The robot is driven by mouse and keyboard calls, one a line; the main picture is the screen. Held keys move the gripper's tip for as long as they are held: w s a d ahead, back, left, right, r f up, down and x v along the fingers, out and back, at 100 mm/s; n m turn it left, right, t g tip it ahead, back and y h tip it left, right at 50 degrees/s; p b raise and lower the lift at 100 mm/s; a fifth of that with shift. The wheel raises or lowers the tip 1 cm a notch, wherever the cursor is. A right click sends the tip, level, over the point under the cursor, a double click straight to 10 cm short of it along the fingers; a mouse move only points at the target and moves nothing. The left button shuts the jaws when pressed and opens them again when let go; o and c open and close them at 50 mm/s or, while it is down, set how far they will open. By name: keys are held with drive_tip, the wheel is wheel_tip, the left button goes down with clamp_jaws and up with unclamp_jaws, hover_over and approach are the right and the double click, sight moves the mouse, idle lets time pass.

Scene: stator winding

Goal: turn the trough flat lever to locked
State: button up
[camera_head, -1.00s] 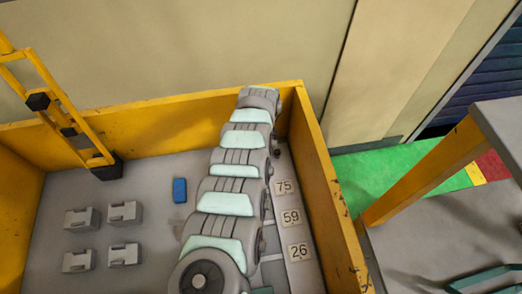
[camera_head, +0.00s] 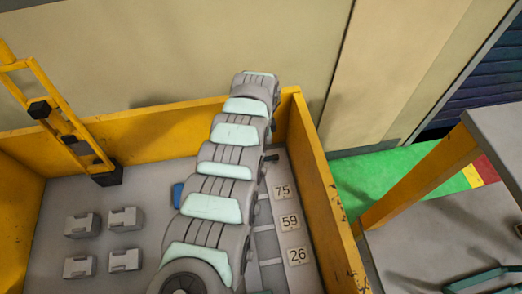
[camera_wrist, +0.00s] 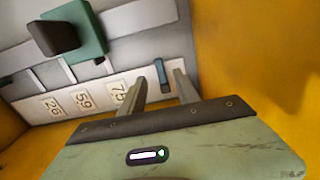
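A narrow dark teal bar (camera_wrist: 161,80), which looks like the flat lever, stands beside the 75 label (camera_wrist: 119,92) in the wrist view. My gripper (camera_wrist: 160,77) is open, with one finger on each side of the bar. Gaps show between the bar and both fingers, and I cannot tell whether either touches it. In the head view my arm hides the gripper. A small dark piece (camera_head: 271,158) sticks out beside my arm above the 75 label there; I cannot tell whether it is the lever.
A yellow-walled trough (camera_head: 325,190) surrounds the work area. A green block with a dark knob (camera_wrist: 78,35) is at upper left in the wrist view. Labels 59 (camera_head: 290,222) and 26 (camera_head: 297,256) line the right. Several grey blocks (camera_head: 83,225) and a blue block (camera_head: 177,195) lie left.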

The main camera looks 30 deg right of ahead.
drive_tip(key=shift+r, duration=1.75)
